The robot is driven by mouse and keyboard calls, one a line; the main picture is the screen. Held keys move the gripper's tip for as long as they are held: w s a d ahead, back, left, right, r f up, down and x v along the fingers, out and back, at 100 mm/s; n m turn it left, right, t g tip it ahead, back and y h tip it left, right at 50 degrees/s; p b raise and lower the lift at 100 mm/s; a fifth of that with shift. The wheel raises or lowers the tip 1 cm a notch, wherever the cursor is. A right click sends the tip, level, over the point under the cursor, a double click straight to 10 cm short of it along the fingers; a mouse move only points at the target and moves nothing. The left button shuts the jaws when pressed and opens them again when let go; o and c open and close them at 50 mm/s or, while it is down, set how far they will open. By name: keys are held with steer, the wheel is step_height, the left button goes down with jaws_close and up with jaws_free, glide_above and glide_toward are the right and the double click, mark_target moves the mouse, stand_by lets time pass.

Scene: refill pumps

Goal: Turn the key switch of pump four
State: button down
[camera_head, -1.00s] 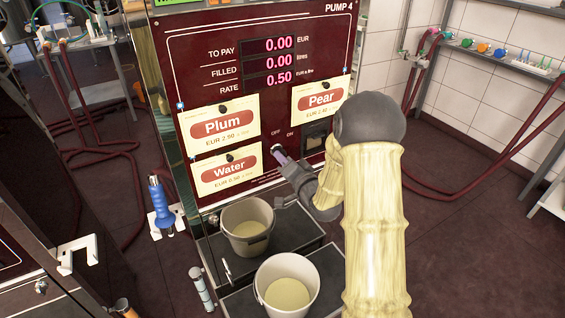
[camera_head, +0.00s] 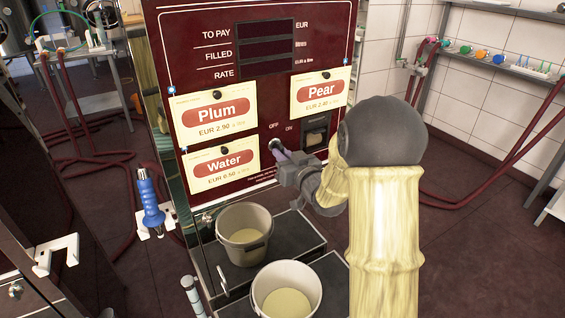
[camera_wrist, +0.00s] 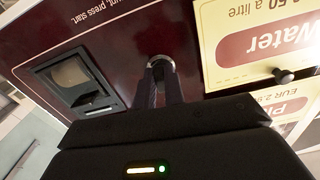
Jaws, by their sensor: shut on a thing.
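The dark red front of the pump (camera_head: 220,70) faces me, with OFF and ON printed above its key switch (camera_head: 275,144). My gripper (camera_head: 283,156) is at the switch, its fingers shut on the key there. In the wrist view the fingers (camera_wrist: 162,85) close in front of the round metal switch (camera_wrist: 160,64) and hide most of the key. I cannot make out the key's exact angle. The displays (camera_head: 265,45) beside TO PAY, FILLED and RATE are dark.
Plum (camera_head: 213,112), Water (camera_head: 221,169) and Pear (camera_head: 320,92) cards hang on the panel. A dark square slot unit (camera_head: 315,132) is right of the switch. Two buckets (camera_head: 244,228) (camera_head: 287,284) stand below on black trays. A blue-handled nozzle (camera_head: 149,198) hangs at left.

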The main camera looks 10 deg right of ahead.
steer(key=shift+r+n+b, duration=0.1)
steer(key=shift+n+b, duration=0.25)
steer(key=shift+n, duration=0.15)
steer(key=c, duration=1.5)
jaws_free()
steer(key=shift+w, duration=0.1)
steer(key=shift+d, duration=0.1)
steer(key=b+v, duration=0.6)
steer(key=v, duration=1.1)
steer(key=shift+s+b, duration=0.2)
steer(key=shift+b, duration=0.2)
